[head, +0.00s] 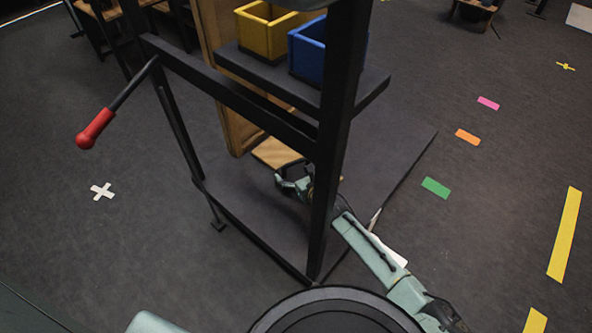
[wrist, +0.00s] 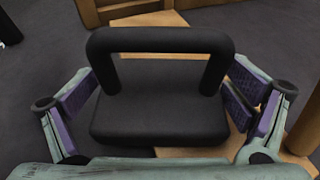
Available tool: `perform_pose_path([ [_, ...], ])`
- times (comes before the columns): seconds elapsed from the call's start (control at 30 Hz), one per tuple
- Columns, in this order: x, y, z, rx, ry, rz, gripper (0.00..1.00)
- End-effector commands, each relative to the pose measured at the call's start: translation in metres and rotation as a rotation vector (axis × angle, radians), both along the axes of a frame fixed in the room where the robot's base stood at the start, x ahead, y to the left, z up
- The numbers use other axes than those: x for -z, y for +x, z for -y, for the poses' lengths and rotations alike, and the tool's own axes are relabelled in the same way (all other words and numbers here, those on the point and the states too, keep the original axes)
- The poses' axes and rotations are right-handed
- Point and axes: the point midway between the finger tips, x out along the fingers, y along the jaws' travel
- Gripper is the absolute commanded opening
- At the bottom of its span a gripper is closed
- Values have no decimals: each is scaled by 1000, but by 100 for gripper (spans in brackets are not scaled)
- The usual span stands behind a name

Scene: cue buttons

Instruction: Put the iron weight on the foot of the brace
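The black iron weight (wrist: 160,110), a block with a thick loop handle, fills the middle of the wrist view. It appears upright above or on the pale wooden foot of the brace (wrist: 185,152), which shows around it; contact underneath is hidden. My gripper (wrist: 160,95) is open, with one purple-padded finger on each side of the weight and very close to it. In the head view, my gripper (head: 291,184) is low beside the wooden brace (head: 235,140) and its foot (head: 275,153), partly behind a dark post.
A dark frame post (head: 335,140) stands close to my arm. A shelf (head: 375,88) above carries a yellow bin (head: 262,38) and a blue bin (head: 305,58). A red-handled lever (head: 95,129) sticks out left. Floor to the right is open, with coloured markings.

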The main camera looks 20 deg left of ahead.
Motion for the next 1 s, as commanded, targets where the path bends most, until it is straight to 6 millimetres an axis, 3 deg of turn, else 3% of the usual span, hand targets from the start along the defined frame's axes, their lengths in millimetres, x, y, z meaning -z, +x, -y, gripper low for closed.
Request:
perform_pose_path([
  [0.47, -5, -5, 8, 2, 0, 2, 100],
  [1.0, -39, -68, 77, 2, -1, 1, 100],
])
